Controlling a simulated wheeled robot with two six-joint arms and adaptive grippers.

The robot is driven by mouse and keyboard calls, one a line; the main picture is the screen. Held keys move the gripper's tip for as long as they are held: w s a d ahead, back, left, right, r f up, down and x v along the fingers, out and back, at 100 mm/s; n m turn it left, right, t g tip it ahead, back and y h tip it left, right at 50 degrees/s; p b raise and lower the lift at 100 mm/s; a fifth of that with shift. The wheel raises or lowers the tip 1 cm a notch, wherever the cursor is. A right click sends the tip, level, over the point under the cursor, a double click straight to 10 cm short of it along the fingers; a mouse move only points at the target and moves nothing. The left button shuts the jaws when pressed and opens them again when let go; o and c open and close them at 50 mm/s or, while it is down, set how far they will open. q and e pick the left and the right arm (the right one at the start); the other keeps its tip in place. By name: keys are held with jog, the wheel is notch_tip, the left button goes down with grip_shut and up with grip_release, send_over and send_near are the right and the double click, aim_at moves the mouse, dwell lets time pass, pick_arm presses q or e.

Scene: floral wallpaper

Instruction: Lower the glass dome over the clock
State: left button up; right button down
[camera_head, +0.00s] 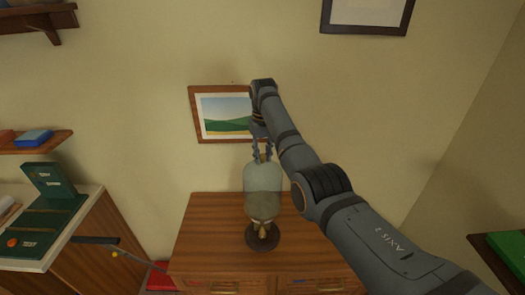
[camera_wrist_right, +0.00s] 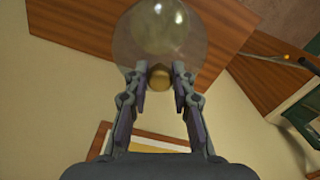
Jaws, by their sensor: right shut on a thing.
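The clear glass dome (camera_head: 262,178) hangs upright above the dark round base (camera_head: 250,240) on the wooden cabinet. My right gripper (camera_head: 262,153) is above the dome, shut on its knob. The right wrist view shows the round brass-coloured knob (camera_wrist_right: 159,77) between the fingers (camera_wrist_right: 158,78) and the dome (camera_wrist_right: 135,38) beyond it. The gold clock (camera_head: 263,232) stands on the base. Its lower part shows below the dome's rim, and its upper part looks blurred through the glass. The rim appears apart from the base. My left gripper is not in view.
The cabinet top (camera_head: 205,235) is clear around the base. A framed landscape picture (camera_head: 222,115) hangs on the wall behind. A white-topped counter (camera_head: 85,200) with green items is at left, and a dark bar (camera_head: 95,240) juts from its edge. A green-topped box (camera_head: 505,250) is at right.

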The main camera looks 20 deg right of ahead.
aim_at(262, 163)
jog(key=shift+a, duration=0.1)
jog(key=shift+s, duration=0.1)
jog(key=shift+s+a, duration=0.1)
jog(key=shift+f, duration=0.25)
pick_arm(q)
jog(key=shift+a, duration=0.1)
pick_arm(e)
jog(key=shift+f, duration=2.1)
